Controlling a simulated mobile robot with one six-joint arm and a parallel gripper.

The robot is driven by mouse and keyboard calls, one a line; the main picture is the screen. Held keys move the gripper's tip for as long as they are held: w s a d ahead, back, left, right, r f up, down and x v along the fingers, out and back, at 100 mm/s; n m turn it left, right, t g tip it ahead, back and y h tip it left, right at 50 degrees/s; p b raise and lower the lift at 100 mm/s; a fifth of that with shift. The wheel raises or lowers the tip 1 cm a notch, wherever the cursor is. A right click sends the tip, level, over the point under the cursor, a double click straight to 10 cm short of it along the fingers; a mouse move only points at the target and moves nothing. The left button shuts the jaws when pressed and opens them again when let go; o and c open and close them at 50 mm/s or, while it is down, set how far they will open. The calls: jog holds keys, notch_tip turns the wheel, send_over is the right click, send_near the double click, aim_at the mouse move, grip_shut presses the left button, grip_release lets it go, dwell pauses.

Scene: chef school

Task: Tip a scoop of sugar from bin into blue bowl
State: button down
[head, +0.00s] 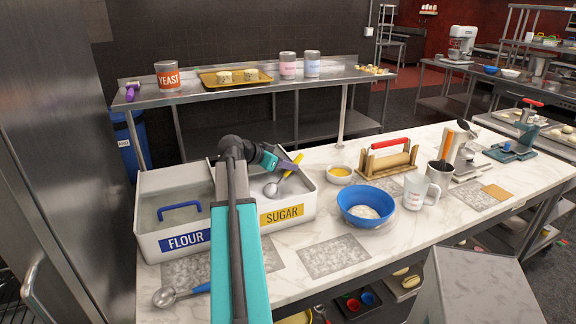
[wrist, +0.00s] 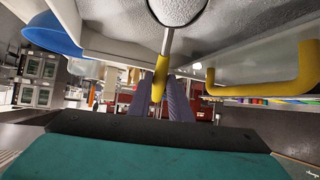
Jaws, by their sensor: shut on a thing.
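The sugar bin (head: 283,213) is a white bin with a yellow SUGAR label, left of the middle of the counter. My gripper (head: 291,166) is over it, shut on the yellow handle of a metal scoop (head: 271,189). The scoop's head is inside the bin's opening, at the sugar. In the wrist view the yellow handle (wrist: 161,75) is between my purple fingers (wrist: 165,98). Whether the scoop holds sugar is unclear. The blue bowl (head: 352,209) stands to the right of the bin, with white powder in it. Its side shows in the wrist view (wrist: 50,37).
The flour bin (head: 150,241) adjoins the sugar bin on the left. A blue-handled scoop (head: 167,296) lies at the front edge.

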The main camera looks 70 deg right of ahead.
jog(key=shift+r, duration=0.1)
jog(key=shift+r+p, duration=0.75)
jog(key=shift+r, duration=2.15)
jog(key=shift+r, duration=0.15)
notch_tip(320, 180, up, 6)
jog(key=t+y+p, duration=0.2)
jog(key=y+p, duration=0.1)
jog(key=p, duration=0.6)
jog(key=shift+w+a+f, duration=0.1)
jog(key=shift+w+f, duration=0.05)
jog(key=shift+f, duration=0.05)
